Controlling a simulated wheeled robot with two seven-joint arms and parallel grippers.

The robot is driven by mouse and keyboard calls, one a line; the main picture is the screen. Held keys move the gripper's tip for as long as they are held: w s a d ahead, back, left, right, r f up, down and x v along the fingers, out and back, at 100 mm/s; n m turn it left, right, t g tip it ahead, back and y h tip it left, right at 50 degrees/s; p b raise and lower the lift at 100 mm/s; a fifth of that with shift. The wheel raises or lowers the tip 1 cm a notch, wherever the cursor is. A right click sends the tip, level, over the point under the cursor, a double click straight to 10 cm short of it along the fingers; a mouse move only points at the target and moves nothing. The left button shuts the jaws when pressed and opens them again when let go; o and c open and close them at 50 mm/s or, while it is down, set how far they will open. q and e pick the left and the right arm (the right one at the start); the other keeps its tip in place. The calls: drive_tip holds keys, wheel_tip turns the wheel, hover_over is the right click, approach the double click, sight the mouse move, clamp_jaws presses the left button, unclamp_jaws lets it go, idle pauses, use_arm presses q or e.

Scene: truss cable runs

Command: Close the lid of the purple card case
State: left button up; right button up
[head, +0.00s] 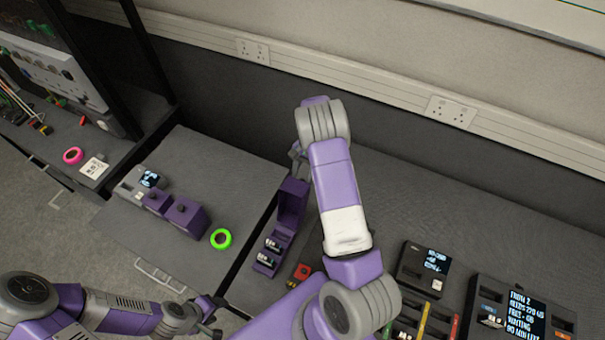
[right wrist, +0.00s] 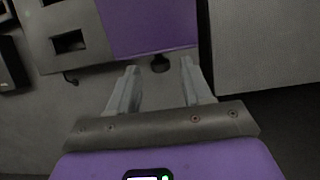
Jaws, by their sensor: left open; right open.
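The purple card case (head: 270,250) stands on the dark bench in the middle of the head view, with cards in its lower part. Its lid (head: 292,203) stands raised at the far end. My right arm passes just right of the lid; a small part of my right gripper (head: 297,155) shows beyond the lid. In the right wrist view my right gripper (right wrist: 160,85) is open and empty, its fingertips near a flat purple surface (right wrist: 148,25); I cannot tell whether that is the lid. My left gripper (head: 210,312) is open, low and left of the case.
A green tape roll (head: 221,239) and purple boxes (head: 185,215) are on the left bench. A small red item (head: 303,271) lies right of the case. Devices with displays (head: 424,268) stand at the right. The wall trunking (head: 350,85) runs behind the benches.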

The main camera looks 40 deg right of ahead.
drive_tip(key=shift+s+a+f, duration=0.1)
drive_tip(key=shift+a+f, duration=0.1)
drive_tip(key=shift+f, duration=0.3)
clamp_jaws()
